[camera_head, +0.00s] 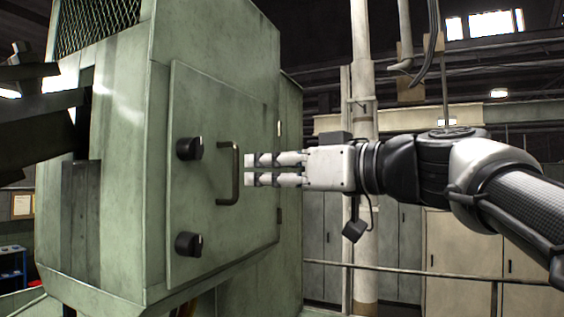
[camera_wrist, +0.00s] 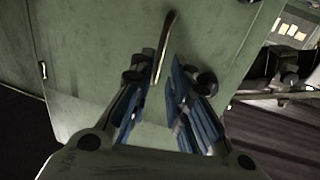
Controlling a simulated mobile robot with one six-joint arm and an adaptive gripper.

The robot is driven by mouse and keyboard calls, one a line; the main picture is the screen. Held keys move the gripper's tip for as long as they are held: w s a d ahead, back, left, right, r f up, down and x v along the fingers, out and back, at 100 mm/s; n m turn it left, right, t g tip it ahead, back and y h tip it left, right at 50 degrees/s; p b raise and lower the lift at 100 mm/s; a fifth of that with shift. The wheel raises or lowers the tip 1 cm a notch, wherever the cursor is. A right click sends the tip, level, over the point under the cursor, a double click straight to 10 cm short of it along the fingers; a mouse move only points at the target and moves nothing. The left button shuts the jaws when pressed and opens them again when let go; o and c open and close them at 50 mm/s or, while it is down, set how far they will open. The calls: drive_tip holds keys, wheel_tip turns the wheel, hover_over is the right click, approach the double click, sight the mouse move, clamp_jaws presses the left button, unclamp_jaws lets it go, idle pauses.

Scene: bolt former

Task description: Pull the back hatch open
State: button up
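The back hatch (camera_head: 205,220) is a flat green panel on the side of the green machine, and it looks shut. A dark vertical bar handle (camera_head: 235,174) is on it, with two black knobs, an upper one (camera_head: 189,149) and a lower one (camera_head: 188,244), to its left. My gripper (camera_head: 248,170) points at the handle from the right, its fingertips close beside the bar. In the wrist view, my gripper (camera_wrist: 160,85) has its blue-padded fingers apart, with the handle (camera_wrist: 167,42) showing in line with the gap. The fingers do not appear closed on it.
The green machine body (camera_head: 122,190) surrounds the hatch, with mesh (camera_head: 97,22) at its top. A white pipe (camera_head: 363,80) stands behind my gripper. A railing (camera_head: 400,271) and pale cabinets (camera_head: 455,250) are farther back on the right.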

sight(237, 171)
drive_tip(key=p+x, duration=0.2)
drive_tip(key=x, duration=0.5)
drive_tip(key=shift+a, duration=0.1)
drive_tip(key=shift+c, duration=0.4)
clamp_jaws()
